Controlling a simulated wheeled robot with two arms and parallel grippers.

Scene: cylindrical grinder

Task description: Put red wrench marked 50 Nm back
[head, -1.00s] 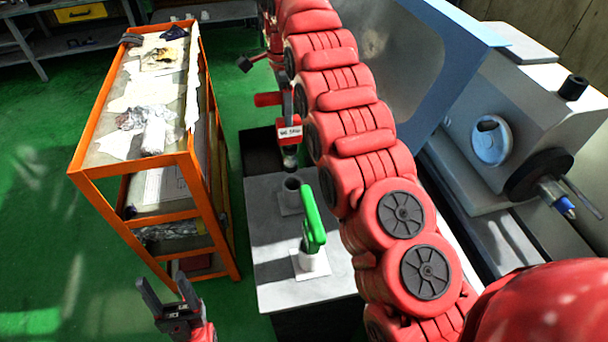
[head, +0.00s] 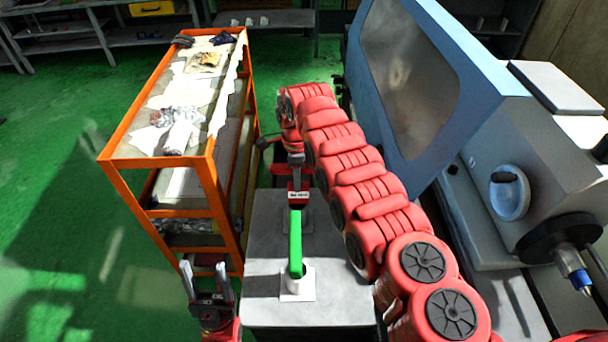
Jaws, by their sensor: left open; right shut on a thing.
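The red wrench (head: 298,196) with a small white label hangs below my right gripper (head: 296,170), which is shut on it. The label is too small to read clearly now. The wrench is over the grey stand (head: 265,245), directly behind the green wrench. The green wrench (head: 295,240) stands in a white holder (head: 297,285) at the front of the stand. A second holder (head: 307,220) behind is mostly hidden by the green wrench, so I cannot tell whether the red wrench's lower end is in it. My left gripper (head: 208,285) is open and empty, left of the stand.
An orange-framed cart (head: 155,163) with paper and rags stands close on the left of the stand. The blue-and-grey grinder (head: 490,100) is on the right, with a chuck (head: 558,240). Shelves (head: 95,40) stand at the back. The green floor at left is clear.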

